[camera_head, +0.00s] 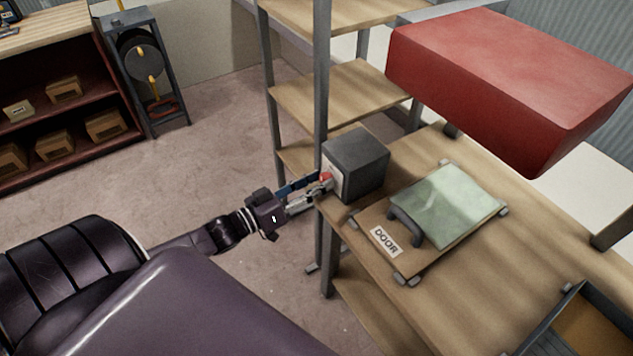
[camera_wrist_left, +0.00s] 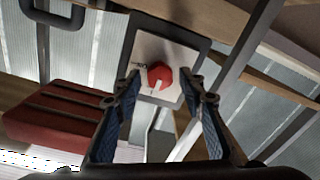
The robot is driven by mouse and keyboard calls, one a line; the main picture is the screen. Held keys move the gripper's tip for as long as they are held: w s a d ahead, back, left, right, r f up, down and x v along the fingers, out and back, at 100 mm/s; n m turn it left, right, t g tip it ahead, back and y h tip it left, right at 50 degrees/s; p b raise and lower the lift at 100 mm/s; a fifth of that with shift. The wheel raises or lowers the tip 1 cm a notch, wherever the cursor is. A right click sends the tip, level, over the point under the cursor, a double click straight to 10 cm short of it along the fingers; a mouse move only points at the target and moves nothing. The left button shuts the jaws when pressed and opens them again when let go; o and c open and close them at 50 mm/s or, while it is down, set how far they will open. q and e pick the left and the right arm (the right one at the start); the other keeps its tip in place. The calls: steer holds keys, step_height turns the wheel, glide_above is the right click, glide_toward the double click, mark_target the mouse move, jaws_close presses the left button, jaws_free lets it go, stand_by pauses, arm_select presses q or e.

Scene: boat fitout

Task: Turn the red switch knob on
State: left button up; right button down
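The red switch knob (camera_head: 326,177) is on the light front plate of a dark grey box (camera_head: 361,160) at the edge of the wooden bench. In the left wrist view the red knob (camera_wrist_left: 160,76) sits in the middle of the pale plate (camera_wrist_left: 172,52), with a small light mark on it. My left gripper (camera_head: 318,186) is right in front of the knob. In the left wrist view its two blue-padded fingers (camera_wrist_left: 158,98) are apart on either side below the knob, with nothing between them. Whether they touch the knob is unclear. My right gripper is not in view.
A panel marked DOOR with a dark handle (camera_head: 405,225) lies on the bench (camera_head: 460,275) beside the box. A large red block (camera_head: 490,75) hangs above the bench. A shelf post (camera_head: 322,80) stands close behind my gripper. Open floor (camera_head: 210,150) lies left.

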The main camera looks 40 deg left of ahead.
arm_select(q)
jaws_close()
steer(key=shift+m, duration=0.9)
steer(key=m, duration=0.5)
steer(key=shift+p, duration=0.4)
steer(key=m, duration=0.5)
steer(key=shift+d+f+m, duration=0.1)
steer(key=shift+m, duration=0.3)
steer(key=m+b, duration=0.1)
steer(key=m, duration=0.4)
steer(key=shift+m+h+b, duration=0.3)
steer(key=shift+m+h, duration=0.1)
